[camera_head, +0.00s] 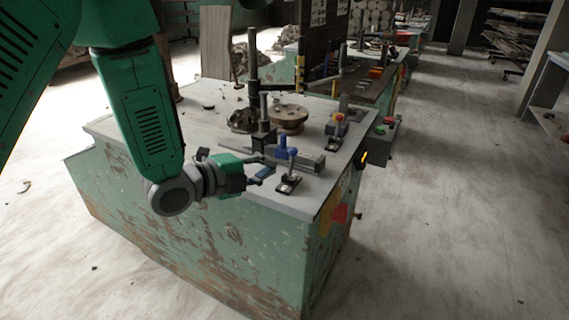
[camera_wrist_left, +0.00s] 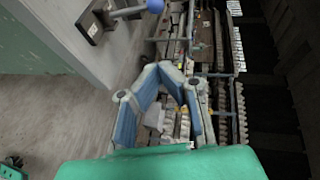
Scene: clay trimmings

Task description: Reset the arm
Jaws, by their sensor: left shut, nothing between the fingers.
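My left arm comes in from the upper left in the head view, green with a grey wrist. My left gripper (camera_head: 266,170) is at the front edge of the worn green workbench (camera_head: 290,207), beside a small lever with a blue knob (camera_head: 283,153). The wrist view shows the gripper (camera_wrist_left: 172,76) with its blue-padded fingers closed at the tips, with nothing held. The blue knob (camera_wrist_left: 155,5) also shows at the top of the wrist view. My right gripper is not in view.
A round brown disc (camera_head: 288,118), a lever with a red knob (camera_head: 338,122) and a control box (camera_head: 379,141) with buttons are on or beside the bench. Dark posts stand on the bench top. More benches recede behind. The floor at the right is open.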

